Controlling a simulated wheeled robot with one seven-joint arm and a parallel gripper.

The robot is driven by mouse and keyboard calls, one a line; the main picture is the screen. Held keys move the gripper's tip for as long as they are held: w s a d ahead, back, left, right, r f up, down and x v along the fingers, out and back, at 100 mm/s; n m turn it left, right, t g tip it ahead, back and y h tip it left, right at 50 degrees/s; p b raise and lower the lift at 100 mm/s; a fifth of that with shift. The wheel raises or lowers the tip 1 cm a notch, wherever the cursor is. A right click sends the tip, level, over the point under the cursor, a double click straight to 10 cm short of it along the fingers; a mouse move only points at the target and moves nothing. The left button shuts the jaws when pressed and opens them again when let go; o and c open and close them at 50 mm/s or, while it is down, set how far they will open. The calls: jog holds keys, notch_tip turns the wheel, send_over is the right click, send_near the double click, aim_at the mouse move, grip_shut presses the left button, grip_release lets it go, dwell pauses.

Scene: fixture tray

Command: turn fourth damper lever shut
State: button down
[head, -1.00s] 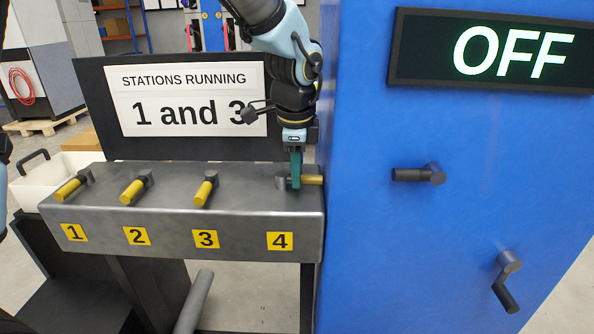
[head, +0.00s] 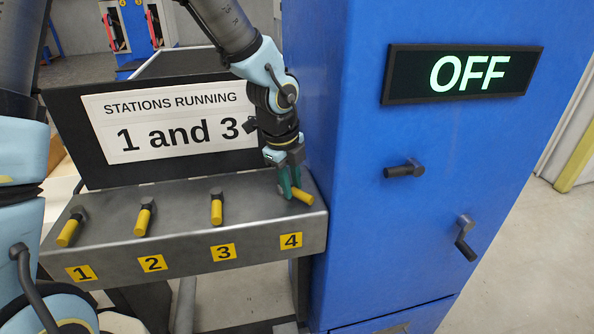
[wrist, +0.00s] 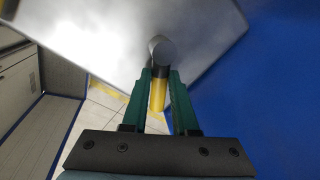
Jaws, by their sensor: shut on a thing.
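The fourth damper lever (head: 304,197) sits on the grey box above the yellow label 4 (head: 291,241). Its yellow handle points right and partly toward the front in the head view. My gripper (head: 288,191) reaches down from above with its green fingers on the lever. In the wrist view, the fingers (wrist: 160,78) are on both sides of the dark and yellow handle (wrist: 157,95), shut on it. The pivot knob (wrist: 161,50) is just beyond the fingertips. In the head view the fingers hide the pivot end.
Levers 1 (head: 69,230), 2 (head: 144,219) and 3 (head: 216,210) point toward the front. A sign (head: 170,122) reads "STATIONS RUNNING 1 and 3". A blue cabinet (head: 345,230) stands close to the right of lever 4, with an OFF display (head: 462,73).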

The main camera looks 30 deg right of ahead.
jog(key=m+p, duration=0.1)
jog(key=a+m+p, duration=0.1)
jog(key=m, duration=0.1)
jog(key=shift+r+m+g, duration=0.1)
jog(key=shift+m+g, duration=0.2)
jog(key=shift+g, duration=0.1)
jog(key=shift+w+a+m+g, duration=0.15)
jog(key=shift+a+m, duration=0.1)
jog(key=shift+m, duration=0.65)
jog(key=shift+w+a+m+g, duration=0.15)
jog(key=shift+a+m, duration=0.1)
jog(key=shift+m, duration=0.65)
jog(key=shift+s, duration=0.1)
jog(key=c, duration=0.7)
grip_release()
jog(key=v, duration=1)
jog(key=shift+a+r, duration=0.1)
jog(key=shift+r, duration=0.2)
